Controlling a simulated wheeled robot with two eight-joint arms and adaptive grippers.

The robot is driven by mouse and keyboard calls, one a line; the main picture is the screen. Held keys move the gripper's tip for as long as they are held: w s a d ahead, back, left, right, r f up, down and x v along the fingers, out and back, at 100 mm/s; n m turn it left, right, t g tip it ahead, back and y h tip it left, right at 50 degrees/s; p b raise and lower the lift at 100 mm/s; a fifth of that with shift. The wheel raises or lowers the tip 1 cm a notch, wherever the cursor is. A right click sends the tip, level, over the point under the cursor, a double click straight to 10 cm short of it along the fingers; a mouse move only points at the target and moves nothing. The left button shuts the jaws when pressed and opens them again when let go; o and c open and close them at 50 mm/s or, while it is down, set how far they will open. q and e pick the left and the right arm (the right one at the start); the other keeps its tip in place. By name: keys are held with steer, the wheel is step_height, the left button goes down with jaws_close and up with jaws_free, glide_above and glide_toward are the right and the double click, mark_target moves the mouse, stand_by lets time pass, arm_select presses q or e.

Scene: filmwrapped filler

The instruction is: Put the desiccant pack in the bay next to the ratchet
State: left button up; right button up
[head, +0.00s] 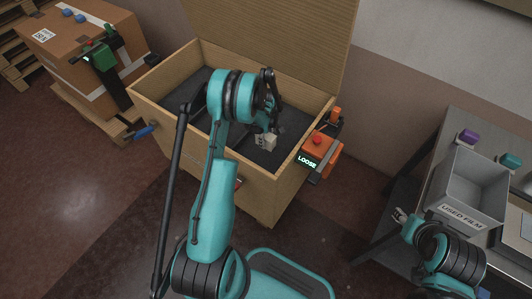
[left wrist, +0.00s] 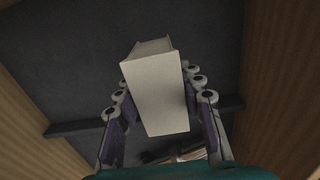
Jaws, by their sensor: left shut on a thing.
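My left gripper (head: 268,122) is inside the open wooden crate (head: 160,116), shut on a pale box-shaped pack (head: 270,143), likely the desiccant pack. In the left wrist view the pack (left wrist: 155,100) sits between the two finger pairs, above dark grey lining (left wrist: 80,60). A dark divider bar (left wrist: 75,128) runs across behind it. Something pale and thin (left wrist: 188,154) shows below the pack, mostly hidden; I cannot tell what it is. I cannot make out the ratchet. My right gripper (head: 400,215) is at the lower right near the grey bin; its jaws are too small to judge.
The crate's raised lid (head: 270,35) stands behind. An orange device reading LOOSE (head: 318,155) is on its right wall, a blue handle (head: 145,132) at its left. A USED FILM bin (head: 468,185) and a purple item (head: 468,136) sit on the right bench. A wrapped carton (head: 60,60) stands left.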

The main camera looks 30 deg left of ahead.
arm_select(q)
step_height(320, 180, down, 8)
steer(key=b, duration=0.2)
steer(key=shift+r+b, duration=0.25)
steer(key=shift+b, duration=0.15)
steer(key=shift+d, duration=0.1)
steer(key=o, duration=1.3)
steer(key=shift+f, duration=0.1)
